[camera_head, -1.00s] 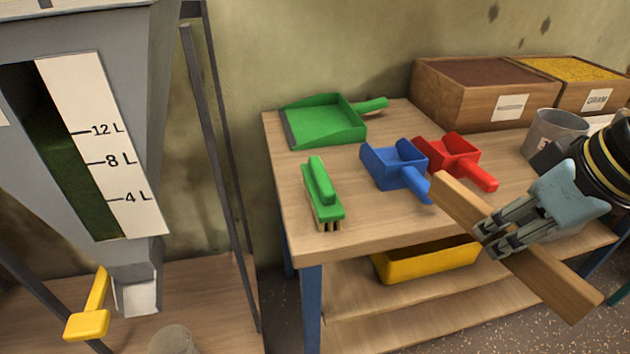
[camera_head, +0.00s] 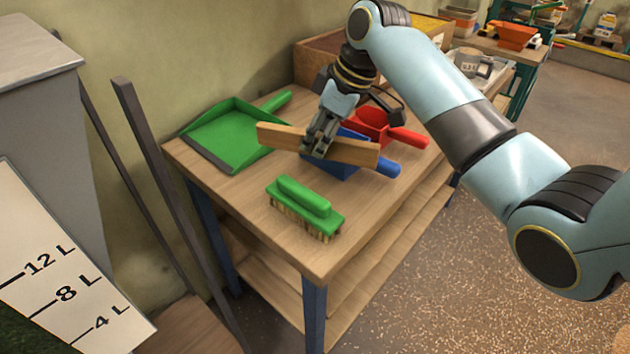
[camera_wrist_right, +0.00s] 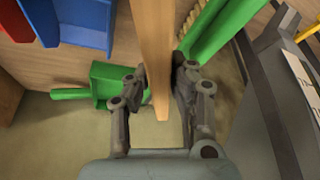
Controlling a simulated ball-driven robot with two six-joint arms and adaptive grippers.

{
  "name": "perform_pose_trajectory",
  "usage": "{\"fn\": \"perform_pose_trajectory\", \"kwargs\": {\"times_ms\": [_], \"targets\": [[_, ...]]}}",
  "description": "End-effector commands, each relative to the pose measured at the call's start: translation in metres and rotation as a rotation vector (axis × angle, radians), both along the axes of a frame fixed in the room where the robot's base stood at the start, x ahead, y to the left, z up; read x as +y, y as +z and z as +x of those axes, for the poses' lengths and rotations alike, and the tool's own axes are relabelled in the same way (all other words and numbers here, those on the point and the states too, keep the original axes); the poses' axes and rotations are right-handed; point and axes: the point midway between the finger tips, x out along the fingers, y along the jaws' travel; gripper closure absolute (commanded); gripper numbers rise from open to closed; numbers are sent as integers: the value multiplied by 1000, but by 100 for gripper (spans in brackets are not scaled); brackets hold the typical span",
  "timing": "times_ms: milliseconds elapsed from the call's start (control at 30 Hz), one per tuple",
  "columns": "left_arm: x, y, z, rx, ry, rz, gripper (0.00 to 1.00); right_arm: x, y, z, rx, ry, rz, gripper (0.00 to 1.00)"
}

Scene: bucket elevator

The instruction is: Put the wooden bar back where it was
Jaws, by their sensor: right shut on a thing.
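The wooden bar (camera_head: 281,137) is a long light-brown plank. In the head view my right gripper (camera_head: 318,148) is shut on it near its middle and holds it roughly level above the workbench (camera_head: 240,205). The bar is in front of the blue scoop (camera_head: 385,168) and partly hides it. In the right wrist view the bar (camera_wrist_right: 152,45) runs between the two fingers of the right gripper (camera_wrist_right: 155,100). My left gripper is not in view.
A green dustpan (camera_head: 225,130), a green brush (camera_head: 305,205) and a red scoop (camera_head: 405,137) lie on the workbench. A wooden bin (camera_head: 312,68) stands behind. A grey hopper with a litre scale (camera_head: 50,270) and a dark post (camera_head: 165,180) stand at left. The bench's front corner is bare.

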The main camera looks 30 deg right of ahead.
Motion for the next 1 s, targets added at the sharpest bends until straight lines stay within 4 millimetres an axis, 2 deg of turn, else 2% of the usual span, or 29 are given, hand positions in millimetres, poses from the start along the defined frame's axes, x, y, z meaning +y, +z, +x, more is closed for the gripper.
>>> {"fn": "perform_pose_trajectory", "kwargs": {"times_ms": [200, 433, 600, 967, 1000], "targets": [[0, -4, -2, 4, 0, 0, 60, -1, -44, 0, 5, -1, 1, 100], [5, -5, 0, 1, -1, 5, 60, 0, -66, 0, 3, 1, 0, 100], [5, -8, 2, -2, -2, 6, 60, 0, -91, 0, 4, 0, 1, 100], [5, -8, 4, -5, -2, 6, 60, 0, -96, 0, 2, 0, -1, 100], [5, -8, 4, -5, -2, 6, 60, 0, -97, 0, 2, 0, -1, 79]]}}
